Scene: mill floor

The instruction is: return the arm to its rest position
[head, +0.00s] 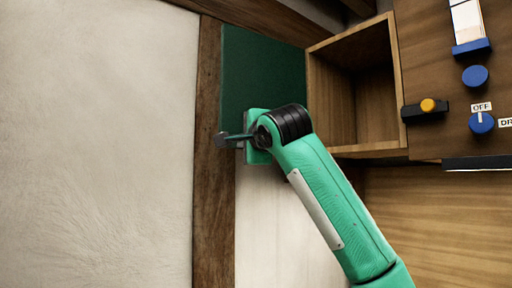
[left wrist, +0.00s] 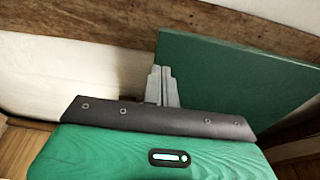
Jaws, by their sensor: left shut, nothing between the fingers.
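My left arm (head: 335,205) is green with black joint rings and reaches in from the bottom right of the head view. My left gripper (head: 223,140) is at its end, by the lower edge of a dark green panel (head: 262,75). In the left wrist view its grey fingers (left wrist: 161,74) are together, with nothing between them. The same green panel (left wrist: 235,80) stands behind and to the right of the fingers there. I cannot tell whether they touch it. My right gripper is not in view.
An open, empty wooden box (head: 400,75) is right of the panel. Beyond it a wooden surface carries a blue knob (head: 481,122) marked OFF, a blue button (head: 475,76) and a black switch with an orange cap (head: 427,105). Pale wall or floor (head: 95,140) fills the left.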

